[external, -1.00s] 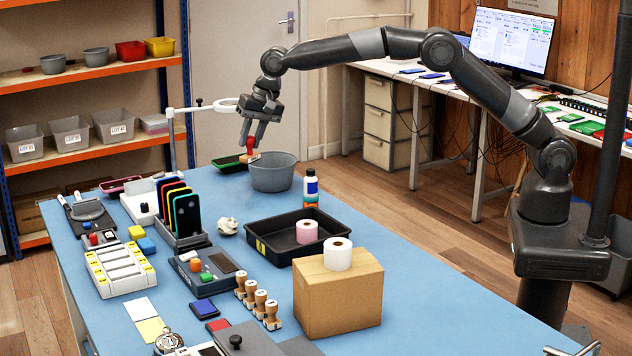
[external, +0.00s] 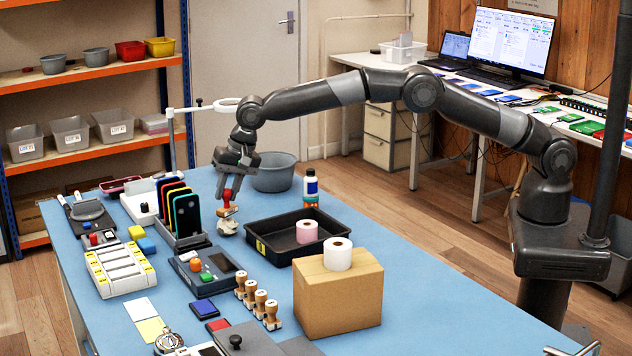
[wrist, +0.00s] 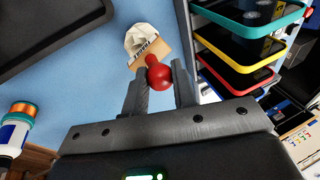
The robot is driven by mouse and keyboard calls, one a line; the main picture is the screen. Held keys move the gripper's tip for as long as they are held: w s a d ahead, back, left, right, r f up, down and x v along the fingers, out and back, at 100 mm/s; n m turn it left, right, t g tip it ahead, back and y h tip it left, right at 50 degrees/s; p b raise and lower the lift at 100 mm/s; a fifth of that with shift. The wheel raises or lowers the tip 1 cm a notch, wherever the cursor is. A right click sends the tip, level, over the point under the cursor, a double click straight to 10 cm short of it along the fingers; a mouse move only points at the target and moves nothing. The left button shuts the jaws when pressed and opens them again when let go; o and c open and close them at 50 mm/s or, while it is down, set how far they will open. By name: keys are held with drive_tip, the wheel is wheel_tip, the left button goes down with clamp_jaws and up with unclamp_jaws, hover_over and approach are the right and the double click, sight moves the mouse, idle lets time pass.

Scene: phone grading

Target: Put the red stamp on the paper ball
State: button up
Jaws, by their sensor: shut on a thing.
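The red stamp (external: 227,197) has a red knob handle and a wooden base. My gripper (external: 231,188) is shut on its red handle, and the stamp hangs upright below the fingers. The paper ball (external: 228,227) is a crumpled white lump on the blue table, directly under the stamp base. In the wrist view the red handle (wrist: 158,74) sits between my fingertips (wrist: 160,85), and the paper ball (wrist: 141,38) shows just beyond the wooden base. The base is at or just above the ball; I cannot tell whether they touch.
A rack of coloured phones (external: 187,222) stands close left of the paper ball. A black tray (external: 268,248) with a pink roll lies to the right. A grey bucket (external: 273,178) and a white bottle (external: 311,188) stand behind. A cardboard box (external: 338,300) is nearer the front.

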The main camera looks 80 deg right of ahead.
drive_tip(key=shift+f, duration=0.25)
drive_tip(key=o, duration=1)
drive_tip(key=shift+f, duration=0.15)
drive_tip(key=v, duration=1.2)
drive_tip(key=shift+r, duration=0.2)
